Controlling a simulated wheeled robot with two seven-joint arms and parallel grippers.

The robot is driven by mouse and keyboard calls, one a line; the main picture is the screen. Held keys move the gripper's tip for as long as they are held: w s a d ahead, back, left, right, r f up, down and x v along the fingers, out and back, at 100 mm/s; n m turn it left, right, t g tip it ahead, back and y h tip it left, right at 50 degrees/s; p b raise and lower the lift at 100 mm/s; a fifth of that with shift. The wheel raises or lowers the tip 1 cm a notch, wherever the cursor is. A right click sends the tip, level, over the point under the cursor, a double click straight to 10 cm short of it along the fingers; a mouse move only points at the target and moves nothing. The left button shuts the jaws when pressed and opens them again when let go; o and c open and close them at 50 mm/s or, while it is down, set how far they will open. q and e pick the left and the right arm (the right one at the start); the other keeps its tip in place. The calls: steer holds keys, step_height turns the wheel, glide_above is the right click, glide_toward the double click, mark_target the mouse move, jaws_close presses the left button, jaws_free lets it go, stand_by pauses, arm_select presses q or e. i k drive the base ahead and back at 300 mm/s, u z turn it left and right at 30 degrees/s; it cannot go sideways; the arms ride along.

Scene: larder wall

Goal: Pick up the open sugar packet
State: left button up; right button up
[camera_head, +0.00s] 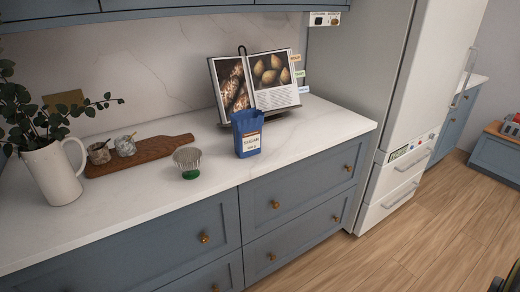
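The contents are not visible from here. Neither of my grippers can be made out in this view, and nothing touches the packet.
An open cookbook (272,84) on a stand is close behind the packet. Farther left are a wooden board (160,148) with two small jars and a white pitcher (52,174). Counter right of the packet is clear.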

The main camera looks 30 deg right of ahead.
mark_target(247, 125)
steer(key=z, duration=0.3)
steer(key=i, duration=0.85)
steer(key=u, duration=0.2)
